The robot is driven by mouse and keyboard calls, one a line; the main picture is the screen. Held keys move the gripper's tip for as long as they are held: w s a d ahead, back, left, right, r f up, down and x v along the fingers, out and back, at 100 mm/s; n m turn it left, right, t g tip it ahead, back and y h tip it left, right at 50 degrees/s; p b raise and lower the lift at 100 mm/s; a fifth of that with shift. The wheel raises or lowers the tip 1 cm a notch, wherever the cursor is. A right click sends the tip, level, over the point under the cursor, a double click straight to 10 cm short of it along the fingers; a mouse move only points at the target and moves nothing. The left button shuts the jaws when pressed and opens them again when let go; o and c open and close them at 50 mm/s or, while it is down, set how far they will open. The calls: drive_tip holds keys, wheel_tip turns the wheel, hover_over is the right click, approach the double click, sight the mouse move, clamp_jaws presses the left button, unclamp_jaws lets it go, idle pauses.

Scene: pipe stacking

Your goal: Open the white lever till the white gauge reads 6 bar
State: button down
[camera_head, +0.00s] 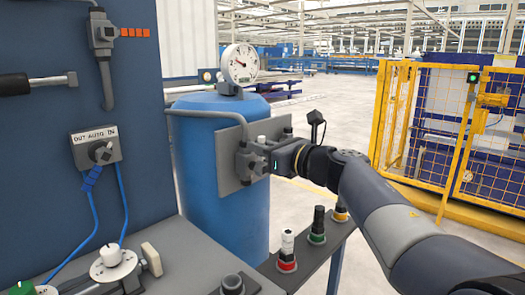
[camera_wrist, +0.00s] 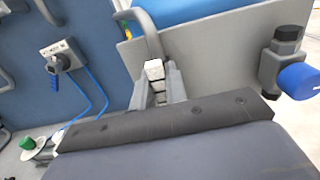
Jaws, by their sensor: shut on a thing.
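The white gauge (camera_head: 240,63) stands on top of the blue tank (camera_head: 222,160). Its dial faces me, with a reddish needle on the left side; the scale is too small to read. My gripper (camera_head: 268,160) is at the grey valve on the plate (camera_head: 230,170) at the tank's front. In the wrist view my gripper (camera_wrist: 158,88) is shut on the white lever (camera_wrist: 154,70), whose white end shows between the fingers. My gripper and arm hide most of the lever in the head view.
A blue-handled valve (camera_wrist: 299,80) is at the right in the wrist view. A shelf with red, green and yellow-banded knobs (camera_head: 317,226) lies below my arm. A panel with a selector switch (camera_head: 102,152) is at the left. A yellow fence (camera_head: 450,130) stands at the right.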

drive_tip(key=shift+f, duration=0.1)
drive_tip(key=c, duration=1.4)
unclamp_jaws()
drive_tip(key=shift+c, duration=0.2)
drive_tip(key=v, duration=1)
drive_tip(key=shift+s+d+p, duration=0.3)
drive_tip(key=shift+p, duration=0.05)
drive_tip(key=x, duration=1)
drive_tip(key=shift+w+a, duration=0.3)
drive_tip(key=shift+d+b, duration=0.1)
drive_tip(key=shift+b, duration=0.2)
